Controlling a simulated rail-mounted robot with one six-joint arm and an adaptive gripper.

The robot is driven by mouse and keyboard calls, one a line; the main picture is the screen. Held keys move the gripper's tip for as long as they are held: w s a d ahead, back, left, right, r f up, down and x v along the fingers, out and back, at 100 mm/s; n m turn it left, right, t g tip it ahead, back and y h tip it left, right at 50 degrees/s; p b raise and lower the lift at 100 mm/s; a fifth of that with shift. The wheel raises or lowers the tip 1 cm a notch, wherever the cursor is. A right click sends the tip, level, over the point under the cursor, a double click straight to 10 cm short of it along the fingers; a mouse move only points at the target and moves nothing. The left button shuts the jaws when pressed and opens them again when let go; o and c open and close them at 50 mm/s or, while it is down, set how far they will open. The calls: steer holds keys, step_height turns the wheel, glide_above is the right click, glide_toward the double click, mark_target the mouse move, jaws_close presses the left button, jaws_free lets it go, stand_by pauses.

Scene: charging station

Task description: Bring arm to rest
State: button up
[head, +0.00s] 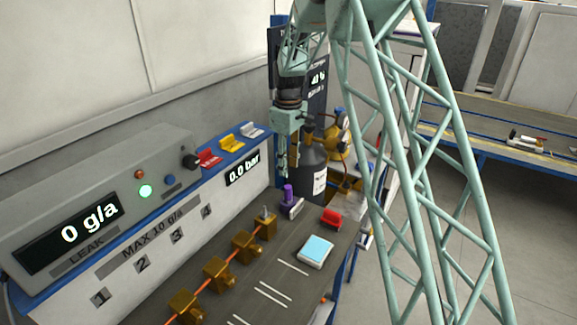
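My arm comes down from the top of the head view, with its green lattice link in the foreground at the right. My gripper (287,165) points down above the far end of the dark workbench (245,295). Its two fingers look apart, with nothing seen between them. A purple-topped fitting (289,195) stands on the bench below the gripper, apart from it.
The leak tester panel (70,232) reads 0 g/a, and a gauge display (242,170) reads 0.0 bar. Several brass valves (216,270) line the bench. A light blue block (317,248) and a red part (331,218) lie nearby. Another bench (500,125) stands at the right.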

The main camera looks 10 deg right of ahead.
steer(key=s+r+m+t+b, duration=0.2)
steer(key=s+r+m+b, duration=0.15)
steer(key=s+r, duration=2.1)
steer(key=s+f+m+t+b, duration=0.2)
steer(key=s+m, duration=0.3)
steer(key=s, duration=3.1)
steer(key=shift+s+f+m+b, duration=0.15)
steer(key=shift+m+b, duration=0.2)
steer(key=shift+b, duration=0.4)
steer(key=shift+o, duration=0.5)
